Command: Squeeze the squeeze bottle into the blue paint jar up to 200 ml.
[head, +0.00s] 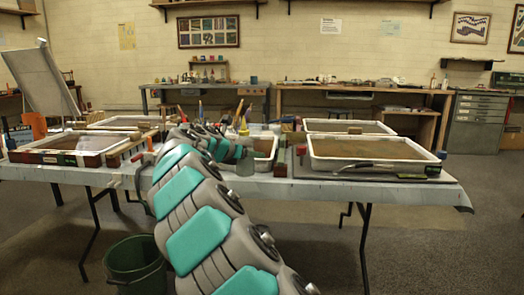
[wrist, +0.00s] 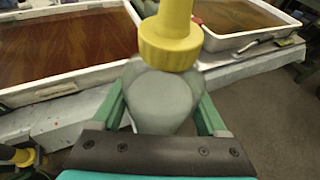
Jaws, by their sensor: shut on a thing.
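The squeeze bottle (wrist: 165,98) has a pale, cloudy body and a yellow cap. In the wrist view it sits between the green fingers of my gripper (wrist: 163,112), which is shut on it. In the head view the bottle's yellow top (head: 244,129) points up above my gripper (head: 245,153), at the table's middle. The bottle looks roughly upright there. I cannot make out the blue paint jar for certain in either view. My arm covers part of the table's middle.
A white-rimmed tray of brown liquid (head: 312,160) stands to the right, with a dark-handled tool (head: 375,168) at its front. More trays (head: 62,163) stand to the left. Brushes (head: 240,112) stand behind my gripper. A green bucket (head: 135,268) is on the floor.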

